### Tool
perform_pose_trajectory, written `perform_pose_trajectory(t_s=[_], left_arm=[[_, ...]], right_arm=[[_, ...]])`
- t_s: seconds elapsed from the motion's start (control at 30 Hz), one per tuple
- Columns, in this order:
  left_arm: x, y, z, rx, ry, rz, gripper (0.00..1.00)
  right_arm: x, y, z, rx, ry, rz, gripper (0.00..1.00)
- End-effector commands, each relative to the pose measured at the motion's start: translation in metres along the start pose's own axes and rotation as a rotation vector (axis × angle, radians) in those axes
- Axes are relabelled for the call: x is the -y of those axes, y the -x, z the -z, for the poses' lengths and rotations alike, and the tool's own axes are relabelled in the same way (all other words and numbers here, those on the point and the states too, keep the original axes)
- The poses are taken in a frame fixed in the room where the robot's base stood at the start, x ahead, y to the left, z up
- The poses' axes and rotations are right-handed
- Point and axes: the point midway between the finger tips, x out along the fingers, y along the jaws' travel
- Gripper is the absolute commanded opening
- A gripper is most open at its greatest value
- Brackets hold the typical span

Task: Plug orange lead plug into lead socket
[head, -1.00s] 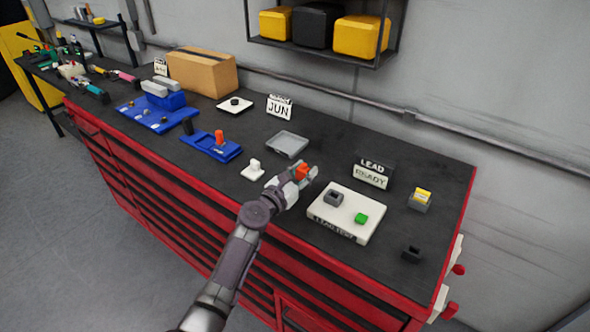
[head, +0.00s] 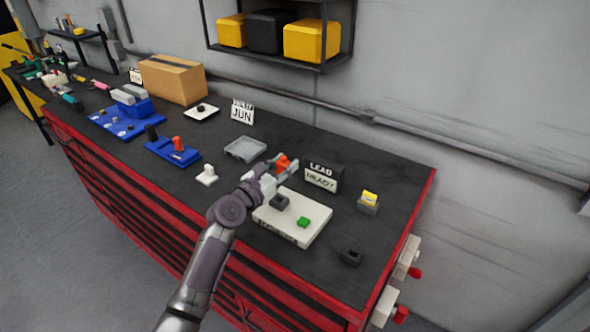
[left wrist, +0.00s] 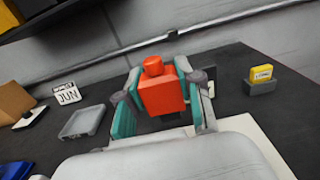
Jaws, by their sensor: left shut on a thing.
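My left gripper (head: 277,172) is shut on the orange lead plug (head: 283,162), above the back left edge of the white lead test board (head: 310,218). In the left wrist view the orange plug (left wrist: 163,92) sits upright between the teal-padded fingers. A dark grey socket block (head: 280,202), which looks like the lead socket, stands on the board's left part, just in front of and below the gripper. The plug is apart from it. A green block (head: 303,222) sits on the board's front right part. My right gripper is not in view.
A black LEAD READY sign (head: 323,177) stands behind the board. A grey tray (head: 245,149) and white knob (head: 207,175) are to the left.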

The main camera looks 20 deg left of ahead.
Motion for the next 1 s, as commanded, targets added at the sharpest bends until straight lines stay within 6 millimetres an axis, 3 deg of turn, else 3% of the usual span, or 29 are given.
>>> perform_pose_trajectory(t_s=[0.13, 0.43, 0.53, 0.8, 1.0], left_arm=[[-0.002, 0.002, -0.001, 0.0, -0.001, -0.001, 0.0], [-0.001, 0.001, -0.003, -0.001, 0.002, -0.002, 0.0], [-0.002, 0.001, 0.009, -0.002, 0.0, -0.002, 0.0], [-0.002, 0.001, 0.036, 0.0, 0.0, -0.002, 0.0], [-0.001, 0.001, 0.05, 0.0, 0.0, -0.002, 0.0]], right_arm=[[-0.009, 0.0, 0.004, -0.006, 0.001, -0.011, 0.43], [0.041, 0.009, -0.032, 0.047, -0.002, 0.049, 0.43], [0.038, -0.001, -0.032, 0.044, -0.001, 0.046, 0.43], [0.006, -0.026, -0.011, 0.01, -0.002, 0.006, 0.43], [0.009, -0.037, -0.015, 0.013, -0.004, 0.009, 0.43]])
